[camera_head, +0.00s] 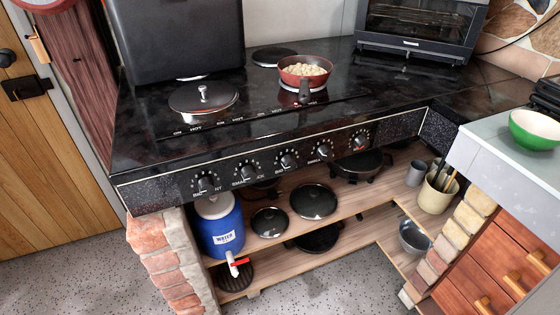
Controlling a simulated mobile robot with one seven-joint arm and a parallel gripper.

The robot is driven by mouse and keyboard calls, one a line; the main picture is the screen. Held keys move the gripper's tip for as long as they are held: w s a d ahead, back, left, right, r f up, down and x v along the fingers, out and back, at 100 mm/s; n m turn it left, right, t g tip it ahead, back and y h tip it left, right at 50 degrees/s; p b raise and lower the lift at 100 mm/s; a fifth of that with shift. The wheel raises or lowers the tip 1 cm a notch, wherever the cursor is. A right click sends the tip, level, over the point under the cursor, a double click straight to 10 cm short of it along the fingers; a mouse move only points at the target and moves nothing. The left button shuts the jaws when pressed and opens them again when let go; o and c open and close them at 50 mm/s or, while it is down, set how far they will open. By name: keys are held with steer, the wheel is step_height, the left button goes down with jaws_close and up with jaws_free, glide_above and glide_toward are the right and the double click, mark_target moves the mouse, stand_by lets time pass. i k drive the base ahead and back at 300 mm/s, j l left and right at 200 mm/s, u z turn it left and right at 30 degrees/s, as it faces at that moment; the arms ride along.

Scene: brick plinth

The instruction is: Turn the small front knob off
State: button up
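A row of several dark knobs runs along the front panel (140,191) of the black stove top. From left to right they include a knob at the left end (205,184), one with a label that seems to read SMALL (247,173), a middle knob (288,161), another with a label like SMALL (323,151), and one at the right end (359,140). The labels are partly unreadable, so I cannot tell which is the small front knob. My gripper is not in view.
A red pan (306,72) with pale food stands on the stove, beside a lidded plate (203,97) and a large black box (180,40). A blue jug (220,228) and dark lids sit on the shelf below. A green bowl (535,130) is at right. Floor in front is clear.

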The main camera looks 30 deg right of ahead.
mark_target(324, 152)
steer(key=k+l+z, duration=0.1)
steer(key=z, duration=1.6)
steer(key=l, duration=0.25)
steer(key=i+l, duration=0.15)
